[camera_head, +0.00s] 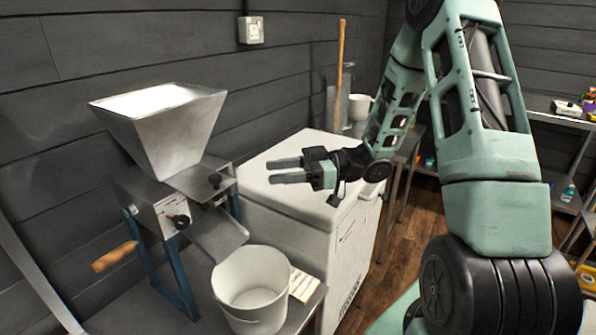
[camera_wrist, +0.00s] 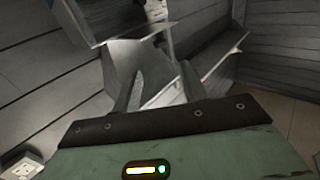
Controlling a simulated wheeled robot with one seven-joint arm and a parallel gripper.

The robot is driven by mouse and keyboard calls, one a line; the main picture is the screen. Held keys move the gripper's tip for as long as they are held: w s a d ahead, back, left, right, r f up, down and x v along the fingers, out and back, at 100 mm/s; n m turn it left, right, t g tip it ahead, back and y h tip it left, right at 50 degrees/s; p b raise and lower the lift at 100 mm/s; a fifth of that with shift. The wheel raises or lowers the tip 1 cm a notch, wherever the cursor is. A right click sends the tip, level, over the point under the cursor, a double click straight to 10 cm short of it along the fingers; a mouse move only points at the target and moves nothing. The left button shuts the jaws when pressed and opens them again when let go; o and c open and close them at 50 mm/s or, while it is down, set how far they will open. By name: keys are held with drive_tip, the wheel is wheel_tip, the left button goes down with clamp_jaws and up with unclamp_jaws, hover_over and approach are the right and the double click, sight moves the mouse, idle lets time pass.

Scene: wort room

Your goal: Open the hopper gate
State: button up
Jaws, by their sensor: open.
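A metal grain mill with a wide funnel hopper (camera_head: 165,125) stands at the left in the head view. Below the hopper is a metal mill body (camera_head: 150,205) with a black knob (camera_head: 180,221) on its face. A flat metal plate with another black knob (camera_head: 215,180) sticks out on the right under the hopper; I cannot tell for sure whether this is the gate. My gripper (camera_head: 271,171) is open and empty, to the right of the mill and apart from it, its fingers pointing left toward it. The wrist view shows pale metal surfaces beyond the fingers, hard to identify.
A sloping chute (camera_head: 220,236) hangs above a white bucket (camera_head: 252,283). A wooden crank handle (camera_head: 115,257) juts out left. A white chest (camera_head: 315,175) stands behind my gripper. A wooden pole (camera_head: 341,70) leans at the back wall. Shelves (camera_head: 545,105) stand at the right.

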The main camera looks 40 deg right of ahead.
drive_tip(key=v, duration=0.3)
drive_tip(key=shift+s+d, duration=0.15)
drive_tip(key=shift+d, duration=0.2)
drive_tip(key=w+f+m+t+h, duration=0.25)
drive_tip(key=w+m+h, duration=0.45)
drive_tip(key=h, duration=0.5)
drive_tip(key=s+a+f+m+g+h, duration=0.1)
drive_tip(key=s+a+m+g+h, duration=0.2)
drive_tip(key=s, duration=0.4)
drive_tip(key=s+a+f+m+g+h, duration=0.1)
drive_tip(key=s+m+g, duration=0.1)
drive_tip(key=s+g, duration=0.4)
drive_tip(key=s+a+r+n+g+p, duration=0.1)
drive_tip(key=s+a+r+n+p, duration=0.2)
drive_tip(key=s+a, duration=0.4)
drive_tip(key=s+a+r+n+p, duration=0.2)
drive_tip(key=s+a+r+n, duration=0.2)
drive_tip(key=s+a, duration=0.4)
drive_tip(key=a+r, duration=0.1)
drive_tip(key=a, duration=0.3)
drive_tip(key=shift+s+g+y+p, duration=0.3)
drive_tip(key=shift+g+p, duration=0.05)
drive_tip(key=shift+p, duration=0.05)
